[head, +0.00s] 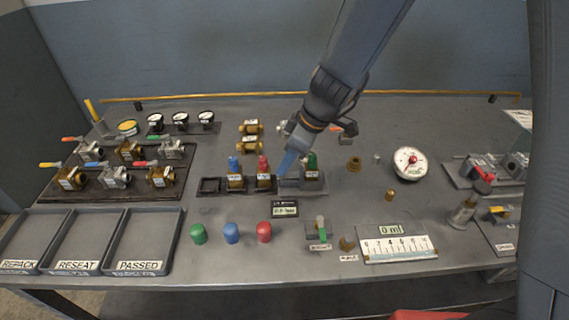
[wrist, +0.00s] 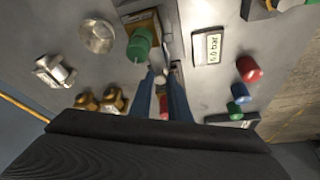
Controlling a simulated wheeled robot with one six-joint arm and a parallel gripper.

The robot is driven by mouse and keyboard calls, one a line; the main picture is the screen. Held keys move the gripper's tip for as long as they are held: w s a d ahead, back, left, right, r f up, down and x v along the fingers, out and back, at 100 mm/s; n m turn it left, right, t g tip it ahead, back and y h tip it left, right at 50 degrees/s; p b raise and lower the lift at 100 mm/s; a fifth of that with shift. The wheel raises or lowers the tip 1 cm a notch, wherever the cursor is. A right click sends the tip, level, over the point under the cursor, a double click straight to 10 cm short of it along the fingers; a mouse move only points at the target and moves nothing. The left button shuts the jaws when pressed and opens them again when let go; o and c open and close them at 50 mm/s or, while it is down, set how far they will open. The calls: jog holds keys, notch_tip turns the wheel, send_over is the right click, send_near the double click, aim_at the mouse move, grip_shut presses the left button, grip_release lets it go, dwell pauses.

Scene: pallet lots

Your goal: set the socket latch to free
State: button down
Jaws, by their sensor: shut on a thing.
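My gripper (head: 286,170) reaches down onto the dark socket rail (head: 209,187), between the red-capped brass valve (head: 264,177) and the green-capped one (head: 312,167). In the wrist view, its two blue fingers (wrist: 163,82) are close together around a small pale piece beside the green-capped valve (wrist: 142,42). This piece seems to be the socket latch, mostly hidden by the fingers, and its setting cannot be read. A small display (head: 285,209) stands in front of the rail; in the wrist view the display (wrist: 207,47) reads about 0.0 bar.
A blue-capped valve (head: 235,175) stands left on the rail. Loose green (head: 198,234), blue (head: 231,233) and red (head: 264,232) caps stand in front. Trays (head: 144,268) are at front left, a valve rack (head: 110,185) behind them. A gauge (head: 409,162) lies right.

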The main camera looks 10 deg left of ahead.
jog(key=c, duration=1.7)
grip_release()
jog(key=shift+s+a, duration=0.1)
jog(key=shift+a, duration=0.15)
jog(key=shift+o, duration=0.2)
jog(key=shift+d, duration=0.1)
jog(key=shift+d+r, duration=0.2)
jog(key=shift+r, duration=0.25)
jog(key=b+v, duration=0.1)
jog(key=v, duration=0.5)
jog(key=shift+d+r, duration=0.2)
jog(key=shift+r, duration=0.15)
jog(key=s+d+f+m+h, duration=0.2)
jog(key=s+d+m, duration=0.3)
jog(key=d, duration=0.6)
jog(key=s+d+f+m+h, duration=0.2)
jog(key=s+d+m, duration=0.3)
jog(key=d+m, duration=0.5)
jog(key=shift+s+d, duration=0.25)
jog(key=shift+d, duration=0.4)
